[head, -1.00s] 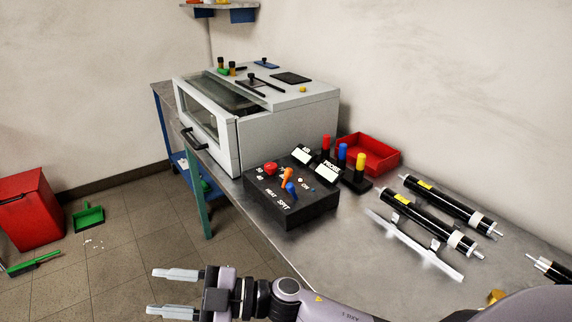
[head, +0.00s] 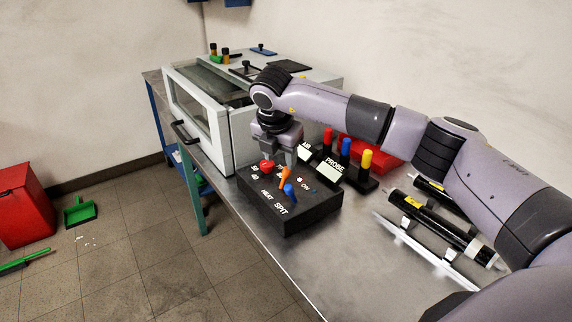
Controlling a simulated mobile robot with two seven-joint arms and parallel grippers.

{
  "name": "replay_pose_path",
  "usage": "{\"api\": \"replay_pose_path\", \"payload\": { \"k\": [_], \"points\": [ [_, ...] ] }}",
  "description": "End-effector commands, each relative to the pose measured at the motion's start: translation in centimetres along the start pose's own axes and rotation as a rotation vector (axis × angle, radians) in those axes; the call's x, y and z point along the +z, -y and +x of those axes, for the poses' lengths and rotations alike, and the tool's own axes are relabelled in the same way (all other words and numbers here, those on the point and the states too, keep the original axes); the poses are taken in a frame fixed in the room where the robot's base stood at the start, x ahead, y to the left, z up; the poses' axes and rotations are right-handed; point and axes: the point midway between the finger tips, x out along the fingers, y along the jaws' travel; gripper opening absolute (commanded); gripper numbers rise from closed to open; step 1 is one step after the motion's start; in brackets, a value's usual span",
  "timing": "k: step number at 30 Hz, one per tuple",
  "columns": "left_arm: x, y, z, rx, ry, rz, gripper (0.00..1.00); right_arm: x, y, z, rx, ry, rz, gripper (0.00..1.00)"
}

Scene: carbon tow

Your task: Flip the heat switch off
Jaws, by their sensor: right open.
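The black control box (head: 291,216) sits on the metal bench, with the labels HEAT and SPIT on its top. An orange-tipped lever (head: 284,174) stands in line with the HEAT label, and a blue-tipped lever (head: 289,189) with the SPIT label. An ON mark shows to the right of the levers. A red knob (head: 267,166) is at the box's left. My right gripper (head: 277,159) points down over the back of the box, behind the orange lever. It is open; its fingertips are partly hidden, and I cannot tell whether they touch anything. My left gripper is out of view.
The grey glass-fronted oven (head: 196,118) stands behind the box at left. Red, blue and yellow-topped probes (head: 366,161) stand close at right, with a red tray (head: 375,153) behind. Black cylinders (head: 440,223) lie farther right. The bench front (head: 300,262) is clear.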

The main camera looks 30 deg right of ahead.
Motion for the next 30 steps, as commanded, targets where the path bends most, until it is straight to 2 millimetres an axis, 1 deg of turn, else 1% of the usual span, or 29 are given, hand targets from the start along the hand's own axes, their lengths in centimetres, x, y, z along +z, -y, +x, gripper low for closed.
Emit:
{"api": "replay_pose_path", "payload": {
  "k": [1,5,12,15,18,22,28,29,30],
  "points": [
    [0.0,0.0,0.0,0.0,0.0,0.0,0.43,0.7,0.2,-0.2,-0.01,0.021,0.014,0.47],
    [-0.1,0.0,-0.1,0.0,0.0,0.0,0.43,1.3,0.4,0.5,-0.021,0.039,0.028,0.47],
    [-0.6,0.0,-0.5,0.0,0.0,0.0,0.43,1.3,0.4,4.2,-0.02,0.036,0.025,0.47],
    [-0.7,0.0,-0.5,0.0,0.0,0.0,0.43,1.4,0.4,5.4,-0.019,0.036,0.025,0.47],
    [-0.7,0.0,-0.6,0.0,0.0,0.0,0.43,1.4,0.4,6.3,-0.018,0.035,0.025,0.47],
    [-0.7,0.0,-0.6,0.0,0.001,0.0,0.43,1.3,0.4,6.7,-0.017,0.035,0.024,0.47],
    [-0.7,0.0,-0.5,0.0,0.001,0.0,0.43,1.3,0.4,6.7,-0.016,0.035,0.023,0.47],
    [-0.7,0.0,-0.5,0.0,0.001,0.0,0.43,1.3,0.4,6.7,-0.016,0.035,0.023,0.38],
    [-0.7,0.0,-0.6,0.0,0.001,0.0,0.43,1.3,0.4,6.7,-0.016,0.035,0.023,0.25]
  ]
}}
